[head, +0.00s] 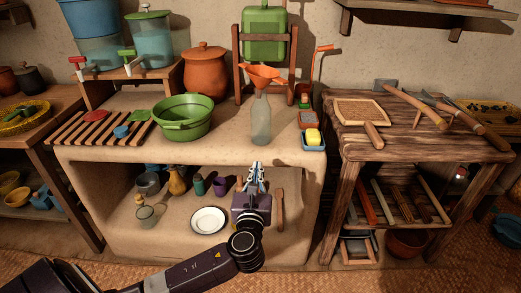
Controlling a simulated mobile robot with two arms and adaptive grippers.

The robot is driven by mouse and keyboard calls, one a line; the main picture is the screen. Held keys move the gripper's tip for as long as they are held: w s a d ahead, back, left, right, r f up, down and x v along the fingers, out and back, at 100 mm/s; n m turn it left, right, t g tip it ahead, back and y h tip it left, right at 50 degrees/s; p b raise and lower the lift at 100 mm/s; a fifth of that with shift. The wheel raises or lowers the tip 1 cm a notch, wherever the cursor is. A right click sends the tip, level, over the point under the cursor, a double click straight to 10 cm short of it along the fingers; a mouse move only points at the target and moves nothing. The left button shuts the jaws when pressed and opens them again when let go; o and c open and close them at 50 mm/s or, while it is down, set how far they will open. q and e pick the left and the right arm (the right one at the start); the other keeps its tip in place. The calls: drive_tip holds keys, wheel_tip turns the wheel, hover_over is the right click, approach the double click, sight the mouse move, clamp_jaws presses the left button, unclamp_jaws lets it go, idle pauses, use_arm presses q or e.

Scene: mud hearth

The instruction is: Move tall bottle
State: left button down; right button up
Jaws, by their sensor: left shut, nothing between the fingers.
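The tall bottle (261,122) is pale, clear glass and stands upright on the mud counter (225,152), near its front edge. My left gripper (257,166) points up just below and in front of the bottle, at the counter's front edge. Its fingers are shut and empty, and it looks apart from the bottle, though the exact gap is hard to judge. My right gripper is not in view.
A green basin (182,117) stands left of the bottle. A blue tray with a yellow sponge (313,136) is to its right. A green container in a wooden stand (264,35) is behind. The shelf below holds a white plate (208,220) and several cups. A wooden table (416,139) stands right.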

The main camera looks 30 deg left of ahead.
sight(261, 137)
use_arm(q)
drive_tip(key=b+x, duration=0.2)
drive_tip(key=x, duration=1.1)
drive_tip(key=shift+w+a, duration=0.2)
drive_tip(key=shift+w, duration=0.05)
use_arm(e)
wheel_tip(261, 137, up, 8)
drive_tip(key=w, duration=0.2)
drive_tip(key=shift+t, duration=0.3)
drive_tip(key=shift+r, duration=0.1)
use_arm(q)
drive_tip(key=x, duration=0.6)
drive_tip(key=shift+w+a+b, duration=0.25)
drive_tip(key=shift+w+b, duration=0.05)
drive_tip(key=shift+w, duration=0.2)
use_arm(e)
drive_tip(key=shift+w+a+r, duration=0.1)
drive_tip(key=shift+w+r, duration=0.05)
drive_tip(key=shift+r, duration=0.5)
